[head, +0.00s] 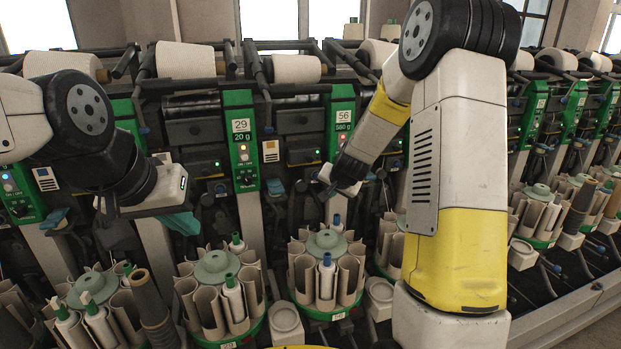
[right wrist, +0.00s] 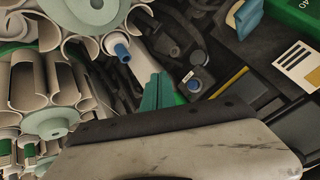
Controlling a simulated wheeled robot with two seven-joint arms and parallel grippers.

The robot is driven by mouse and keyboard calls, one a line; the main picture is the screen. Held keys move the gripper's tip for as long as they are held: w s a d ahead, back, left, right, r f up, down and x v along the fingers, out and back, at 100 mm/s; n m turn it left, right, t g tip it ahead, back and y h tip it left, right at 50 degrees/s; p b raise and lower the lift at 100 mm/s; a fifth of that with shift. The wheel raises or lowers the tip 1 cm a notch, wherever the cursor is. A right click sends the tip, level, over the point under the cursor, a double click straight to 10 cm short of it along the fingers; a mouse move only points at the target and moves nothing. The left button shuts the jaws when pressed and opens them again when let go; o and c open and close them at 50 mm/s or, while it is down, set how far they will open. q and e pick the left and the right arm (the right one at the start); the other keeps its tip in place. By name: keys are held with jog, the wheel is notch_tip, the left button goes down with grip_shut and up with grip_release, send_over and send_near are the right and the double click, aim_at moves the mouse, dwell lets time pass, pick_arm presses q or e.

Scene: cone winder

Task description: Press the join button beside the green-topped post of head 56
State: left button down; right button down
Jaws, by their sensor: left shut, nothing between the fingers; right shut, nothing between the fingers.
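Head 56 has a green panel (head: 343,125) with a "56" and "580 g" label. My right gripper (right wrist: 155,92) shows teal fingertips shut and empty. In the head view its white body is in front of the lower part of the head 56 panel and hides the area there. A bit of green shows behind the fingertips. My left gripper (head: 182,222) is shut and empty, left of the head 29 panel.
Head 29's green panel (head: 240,140) stands to the left. Round bobbin magazines, one below head 56 (head: 325,260), crowd the front. A blue-tipped bobbin (right wrist: 118,50) is close to the right fingers. White yarn cones (head: 297,69) line the top.

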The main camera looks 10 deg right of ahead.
jog(key=w+a, duration=0.1)
jog(key=w, duration=0.7)
jog(key=shift+a, duration=0.3)
dwell(1.7)
jog(key=shift+w, duration=0.35)
jog(key=shift+w+a, duration=0.15)
jog(key=shift+w, duration=0.35)
dwell(0.6)
jog(key=shift+s, duration=0.9)
jog(key=s, duration=0.2)
jog(key=s+d, duration=0.1)
jog(key=s, duration=0.2)
jog(key=shift+d, duration=0.15)
